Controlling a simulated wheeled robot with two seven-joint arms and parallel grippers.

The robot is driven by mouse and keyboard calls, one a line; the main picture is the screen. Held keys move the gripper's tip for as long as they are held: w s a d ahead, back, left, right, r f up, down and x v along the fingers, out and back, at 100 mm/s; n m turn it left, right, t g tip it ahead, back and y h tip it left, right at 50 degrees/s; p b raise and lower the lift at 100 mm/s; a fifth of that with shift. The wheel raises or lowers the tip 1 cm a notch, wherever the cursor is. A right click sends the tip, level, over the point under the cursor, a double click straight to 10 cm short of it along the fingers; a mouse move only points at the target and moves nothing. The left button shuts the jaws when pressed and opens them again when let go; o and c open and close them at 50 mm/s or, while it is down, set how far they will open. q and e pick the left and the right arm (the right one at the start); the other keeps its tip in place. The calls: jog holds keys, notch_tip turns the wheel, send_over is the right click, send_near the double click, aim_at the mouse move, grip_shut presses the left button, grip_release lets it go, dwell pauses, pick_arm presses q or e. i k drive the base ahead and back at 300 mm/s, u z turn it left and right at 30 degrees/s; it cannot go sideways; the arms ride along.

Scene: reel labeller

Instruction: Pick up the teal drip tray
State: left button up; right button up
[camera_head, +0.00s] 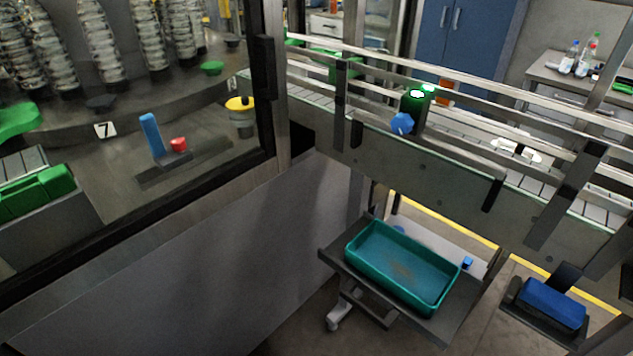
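The teal drip tray (367,270) is a shallow rectangular tray with rounded corners and a brownish stain on its floor. It sits upright on a dark low shelf (460,302) below the conveyor, in the lower middle of the head view. Nothing covers it, and it looks empty apart from the stain. Neither of my grippers shows in this view.
The conveyor (430,165) with its metal rails runs above and behind the tray. A grey machine cabinet (215,255) with a framed window stands to the left. A blue block-shaped item (553,303) on a dark holder is at the right. Some floor shows between them.

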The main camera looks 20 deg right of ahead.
aim_at(417, 275)
jog(key=u, duration=0.9)
jog(key=k, duration=0.6)
jog(key=z, duration=1.3)
jog(key=i, duration=0.5)
jog(key=z, duration=0.05)
